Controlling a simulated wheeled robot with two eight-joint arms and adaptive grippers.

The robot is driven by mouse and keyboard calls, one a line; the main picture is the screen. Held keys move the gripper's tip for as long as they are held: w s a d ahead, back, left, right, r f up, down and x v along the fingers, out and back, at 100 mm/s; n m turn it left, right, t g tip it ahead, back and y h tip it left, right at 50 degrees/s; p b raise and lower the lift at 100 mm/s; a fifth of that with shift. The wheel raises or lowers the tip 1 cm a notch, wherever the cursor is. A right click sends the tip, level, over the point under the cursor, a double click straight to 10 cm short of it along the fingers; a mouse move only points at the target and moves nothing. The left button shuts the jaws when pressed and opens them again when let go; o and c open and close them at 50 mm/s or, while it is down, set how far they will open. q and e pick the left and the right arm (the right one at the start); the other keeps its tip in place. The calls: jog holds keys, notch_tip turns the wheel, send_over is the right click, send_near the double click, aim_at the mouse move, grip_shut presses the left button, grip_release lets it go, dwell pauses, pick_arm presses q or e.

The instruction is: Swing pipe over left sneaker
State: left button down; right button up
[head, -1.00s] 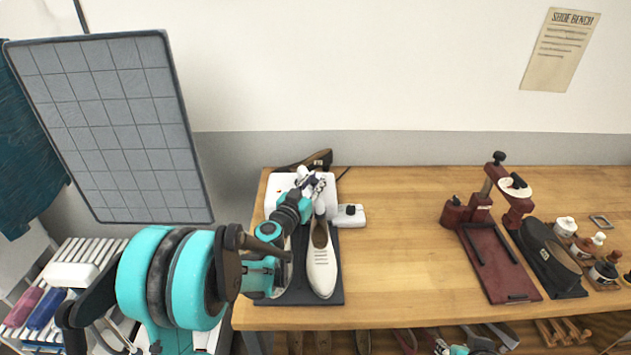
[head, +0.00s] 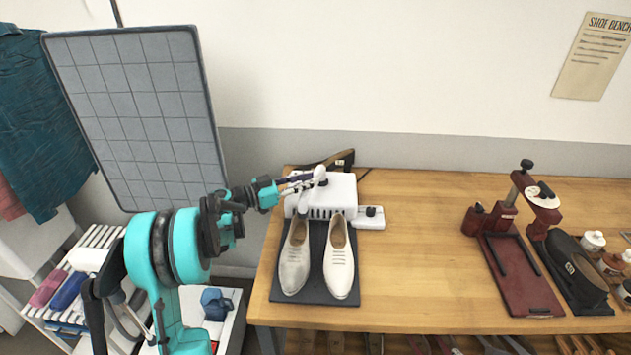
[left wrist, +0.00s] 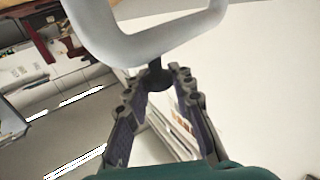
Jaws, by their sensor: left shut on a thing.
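Two sneakers stand side by side on a dark mat (head: 317,293) on the bench. The left sneaker (head: 294,265) looks greyer and the right sneaker (head: 340,268) whiter. Behind them is a white dryer box (head: 345,192), with the white pipe (head: 319,174) above its top. My left gripper (head: 303,180) reaches in from the left and is shut on the pipe's dark knob. In the left wrist view the knob (left wrist: 157,78) sits between the fingertips, under the pale curved tube (left wrist: 150,38). The pipe's exact far end is hard to make out. My right gripper is not in view.
A dark red stand (head: 510,250) and a black brush-like block (head: 572,265) are at the right of the bench (head: 420,240). The bench middle is clear. A grey gridded panel (head: 140,115) stands at the left, above a slatted rack.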

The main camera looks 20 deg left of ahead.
pick_arm(q)
jog(key=shift+a+m+g+h, duration=0.5)
jog(key=shift+g, duration=0.1)
jog(key=c, duration=1.3)
grip_release()
jog(key=shift+a, duration=0.1)
jog(key=shift+o, duration=0.2)
jog(key=v, duration=1.2)
